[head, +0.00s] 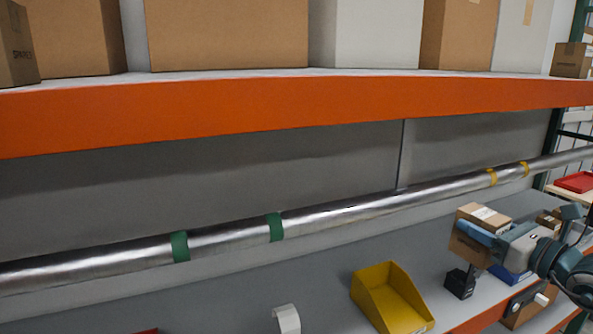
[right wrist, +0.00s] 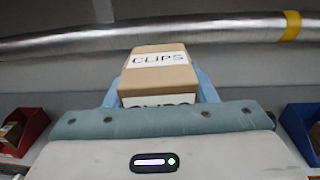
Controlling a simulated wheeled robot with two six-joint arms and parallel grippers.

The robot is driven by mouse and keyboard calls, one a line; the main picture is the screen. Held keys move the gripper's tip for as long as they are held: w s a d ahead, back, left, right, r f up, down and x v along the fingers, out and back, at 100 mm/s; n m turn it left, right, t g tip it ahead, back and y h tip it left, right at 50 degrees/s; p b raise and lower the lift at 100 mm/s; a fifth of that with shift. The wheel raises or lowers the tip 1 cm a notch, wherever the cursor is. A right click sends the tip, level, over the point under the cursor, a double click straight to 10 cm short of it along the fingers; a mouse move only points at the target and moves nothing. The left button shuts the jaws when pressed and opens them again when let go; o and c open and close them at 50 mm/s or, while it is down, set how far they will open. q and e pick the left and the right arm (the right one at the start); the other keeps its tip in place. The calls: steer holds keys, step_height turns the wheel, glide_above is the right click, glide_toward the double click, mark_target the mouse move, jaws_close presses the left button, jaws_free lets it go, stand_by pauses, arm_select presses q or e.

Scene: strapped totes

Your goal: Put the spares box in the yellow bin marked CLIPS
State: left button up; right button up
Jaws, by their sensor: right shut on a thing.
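My right gripper (head: 477,237) is shut on a brown cardboard box (head: 484,213), held above the grey lower shelf at the right. In the right wrist view this box (right wrist: 157,72) sits between the blue fingers, and its white label reads CLIPS. A second label on its near face is partly hidden by the gripper. A yellow bin (head: 378,290) stands on the lower shelf, left of the gripper and apart from it. A white label shows on its front edge, too small to read. A brown box (head: 18,45) at the upper left carries print that looks like SPARES. My left gripper is out of view.
A metal pipe (head: 340,214) with green and yellow bands runs across behind the lower shelf, under an orange beam (head: 300,100). A black block (head: 460,282) stands between the yellow bin and a blue bin (head: 510,273). A red bin (right wrist: 25,130) shows in the wrist view.

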steer(key=s+a+f+n+g+y, duration=0.15)
steer(key=s+f, duration=0.25)
steer(key=f, duration=0.7)
steer(key=s+a+f+n+y, duration=0.15)
steer(key=s+f, duration=0.35)
steer(key=f, duration=0.6)
steer(key=a+f+m+t+h, duration=0.1)
steer(key=a+m+h, duration=0.15)
steer(key=a, duration=0.95)
steer(key=s+f+m+t+h+b, duration=0.2)
steer(key=s+f+m+h+b, duration=0.2)
steer(key=f+m+h, duration=0.2)
steer(key=shift+s+f+h, duration=0.4)
steer(key=shift+f+h, duration=0.8)
steer(key=shift+h, duration=0.15)
steer(key=shift+d+t, duration=0.1)
steer(key=shift+t, duration=0.15)
